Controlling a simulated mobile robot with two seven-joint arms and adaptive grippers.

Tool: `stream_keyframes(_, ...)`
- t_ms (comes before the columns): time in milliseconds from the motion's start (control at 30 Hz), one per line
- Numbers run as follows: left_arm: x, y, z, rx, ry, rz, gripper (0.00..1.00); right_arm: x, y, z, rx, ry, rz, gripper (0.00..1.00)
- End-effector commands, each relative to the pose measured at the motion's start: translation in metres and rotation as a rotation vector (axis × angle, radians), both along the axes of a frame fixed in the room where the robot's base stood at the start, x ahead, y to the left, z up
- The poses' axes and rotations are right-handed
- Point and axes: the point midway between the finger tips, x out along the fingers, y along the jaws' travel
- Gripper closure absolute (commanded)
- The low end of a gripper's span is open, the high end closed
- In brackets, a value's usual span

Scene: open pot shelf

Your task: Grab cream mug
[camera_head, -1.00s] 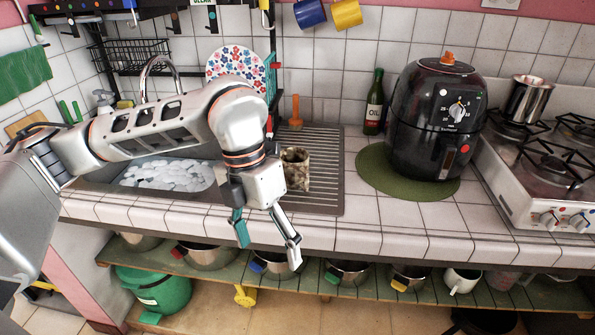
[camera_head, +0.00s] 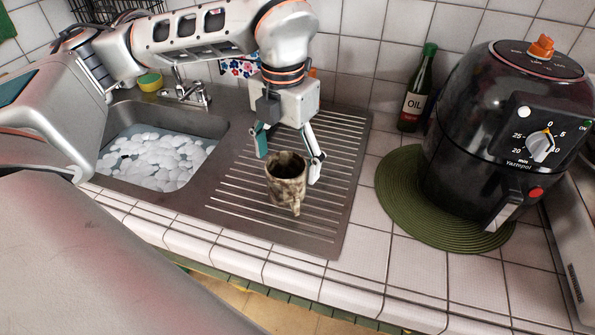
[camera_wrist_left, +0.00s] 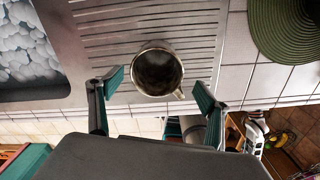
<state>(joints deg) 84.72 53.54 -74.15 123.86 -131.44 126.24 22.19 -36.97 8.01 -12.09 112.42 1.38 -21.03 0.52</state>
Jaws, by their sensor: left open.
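A mottled cream-and-brown mug (camera_head: 287,182) stands upright on the ribbed drainboard, with its handle towards the counter's front edge. It looks empty. In the left wrist view the mug (camera_wrist_left: 157,72) shows from above, just beyond the gap between the fingertips. My left gripper (camera_head: 288,164) is open, with its fingers spread behind and above the mug in the head view. I cannot tell whether either finger touches it. The left gripper (camera_wrist_left: 159,88) also shows open in the left wrist view. My right gripper is not in view.
The drainboard (camera_head: 325,205) is otherwise clear around the mug. A sink (camera_head: 215,130) with white pieces in water lies to the left. An oil bottle (camera_head: 415,95), a green round mat (camera_head: 400,205) and a black air fryer (camera_head: 470,130) stand to the right.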

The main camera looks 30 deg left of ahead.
Motion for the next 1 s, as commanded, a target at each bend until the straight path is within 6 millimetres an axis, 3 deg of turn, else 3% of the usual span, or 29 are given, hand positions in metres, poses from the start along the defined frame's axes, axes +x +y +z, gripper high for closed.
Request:
stream_keyframes(200,0.000,0.001,-0.023,0.000,0.004,0.000,0.23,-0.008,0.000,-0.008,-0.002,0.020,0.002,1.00)
stream_keyframes(600,0.004,0.007,-0.071,0.000,0.004,0.000,0.23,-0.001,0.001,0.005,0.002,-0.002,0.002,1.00)
stream_keyframes(900,0.004,0.006,-0.076,0.000,0.002,0.000,0.23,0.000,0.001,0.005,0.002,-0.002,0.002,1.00)
stream_keyframes(1000,0.004,0.006,-0.076,0.000,0.002,0.000,0.46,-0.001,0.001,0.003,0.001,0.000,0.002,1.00)
